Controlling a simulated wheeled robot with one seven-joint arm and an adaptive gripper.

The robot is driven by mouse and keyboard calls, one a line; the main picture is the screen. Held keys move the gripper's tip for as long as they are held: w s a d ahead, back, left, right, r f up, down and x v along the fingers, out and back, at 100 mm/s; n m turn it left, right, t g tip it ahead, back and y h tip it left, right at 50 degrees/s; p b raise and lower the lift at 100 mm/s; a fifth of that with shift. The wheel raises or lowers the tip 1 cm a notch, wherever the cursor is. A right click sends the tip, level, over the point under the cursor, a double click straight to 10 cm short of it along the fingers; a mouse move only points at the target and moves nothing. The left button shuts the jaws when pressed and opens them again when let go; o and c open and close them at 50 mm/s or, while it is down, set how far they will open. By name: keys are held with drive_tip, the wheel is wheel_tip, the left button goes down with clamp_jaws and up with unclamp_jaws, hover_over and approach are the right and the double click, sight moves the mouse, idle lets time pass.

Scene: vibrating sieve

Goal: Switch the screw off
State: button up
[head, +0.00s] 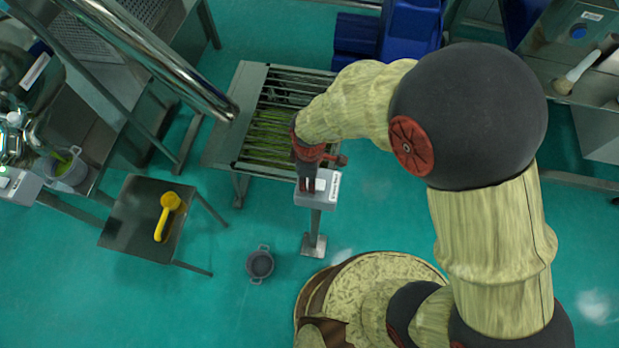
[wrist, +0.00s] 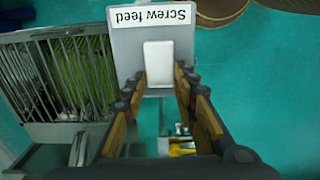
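The screw feed control is a small grey box (head: 317,199) on a post, with a label that reads "Screw feed". In the wrist view the box (wrist: 125,52) shows at the top, its label upside down. A plain white switch (wrist: 158,58) sits on its face below the label. My gripper (head: 307,184) is over the box in the head view and partly covers it. In the wrist view my gripper (wrist: 159,78) has its two fingers apart, one on each side of the switch's lower end, with nothing held. I cannot tell whether the fingertips touch the box.
A slatted metal sieve table (head: 222,152) with green pieces stands behind the box. A side table (head: 120,225) at left holds a yellow scoop (head: 167,214). A grey pot (head: 260,264) is on the floor, left of the post.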

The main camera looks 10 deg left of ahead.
drive_tip(key=c, duration=0.6)
drive_tip(key=shift+d+f+y+b, duration=0.1)
drive_tip(key=shift+d+y+b, duration=0.15)
drive_tip(key=shift+y+b, duration=0.75)
drive_tip(key=shift+r+b, duration=0.2)
drive_tip(key=shift+b, duration=0.9)
drive_tip(key=o, duration=1.1)
drive_tip(key=shift+r, duration=0.15)
